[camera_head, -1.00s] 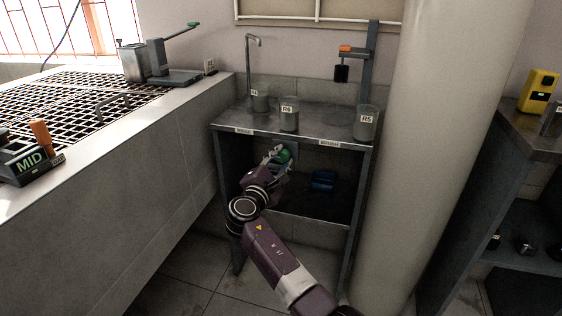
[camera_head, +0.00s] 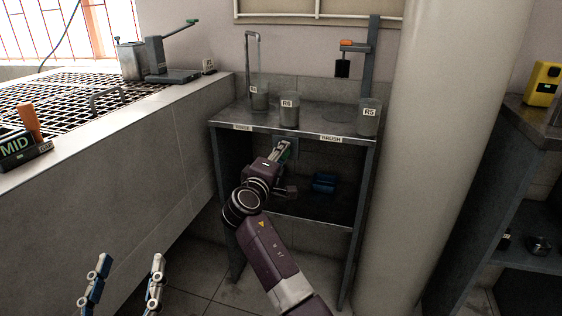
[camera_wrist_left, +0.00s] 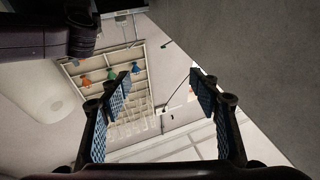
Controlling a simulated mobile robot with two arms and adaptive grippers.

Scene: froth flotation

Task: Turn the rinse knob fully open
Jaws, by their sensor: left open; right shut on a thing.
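The green rinse knob (camera_head: 286,154) is under the steel rinse stand's top, on a bracket near the middle. It is mostly hidden by my right gripper (camera_head: 283,149), whose fingers are shut on it. How far the knob is turned I cannot tell. The spout pipe (camera_head: 247,70) rises from the stand's back left. No water stream is visible. My left gripper (camera_head: 130,264) is open and empty at the bottom left, well apart from the stand; its spread fingers also show in the left wrist view (camera_wrist_left: 163,92).
Several beakers, among them R6 (camera_head: 289,112) and R5 (camera_head: 368,118), stand on the stand's top (camera_head: 325,117). A blue object (camera_head: 324,184) sits below. A pillar (camera_head: 430,160) borders the right; a tiled ledge (camera_head: 150,145) borders the left. The floor between is clear.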

